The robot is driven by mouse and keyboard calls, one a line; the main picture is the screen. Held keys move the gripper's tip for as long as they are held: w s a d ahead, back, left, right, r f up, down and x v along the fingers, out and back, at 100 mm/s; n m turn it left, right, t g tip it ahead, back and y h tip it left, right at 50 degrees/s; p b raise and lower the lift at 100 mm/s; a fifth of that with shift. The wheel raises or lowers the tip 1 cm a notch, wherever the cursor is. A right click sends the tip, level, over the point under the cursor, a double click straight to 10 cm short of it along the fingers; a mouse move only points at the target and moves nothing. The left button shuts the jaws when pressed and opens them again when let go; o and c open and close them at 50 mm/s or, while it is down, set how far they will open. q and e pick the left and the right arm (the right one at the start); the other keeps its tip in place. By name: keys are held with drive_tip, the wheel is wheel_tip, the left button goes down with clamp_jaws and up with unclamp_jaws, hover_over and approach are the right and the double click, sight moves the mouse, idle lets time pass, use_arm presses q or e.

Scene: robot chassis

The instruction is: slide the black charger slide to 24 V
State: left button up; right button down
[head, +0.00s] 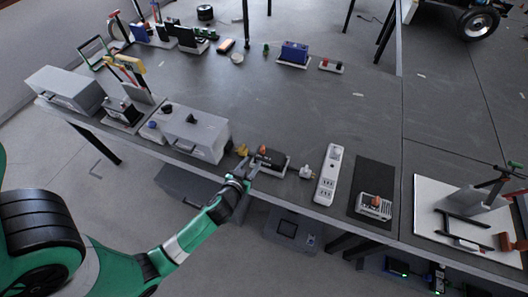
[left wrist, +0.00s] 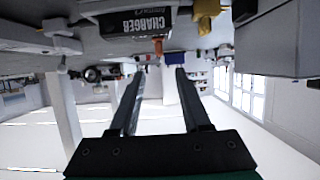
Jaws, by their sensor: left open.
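The black charger (head: 271,157) sits on a light base near the bench's front edge, with an orange part on top. In the left wrist view, which looks upside down, the charger (left wrist: 137,23) shows its front with the word CHARGER. The black slide and its voltage marks are too small or hidden to make out. My left gripper (head: 248,172) is at the front edge, just in front and left of the charger. Its fingers (left wrist: 157,72) are apart with nothing between them, and the charger appears beyond their tips. My right gripper is not in view.
A yellow object (head: 242,150) and a grey case (head: 190,132) stand left of the charger. A white plug (head: 306,172) and a white power strip (head: 328,175) stand to its right. The bench (head: 300,105) behind the charger is mostly clear.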

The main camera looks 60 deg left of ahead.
sight(261, 149)
use_arm(q)
drive_tip(key=b+x, duration=0.2)
drive_tip(key=x, duration=0.9)
drive_tip(key=shift+w+a, duration=0.2)
drive_tip(key=shift+w, duration=0.05)
clamp_jaws()
idle(0.8)
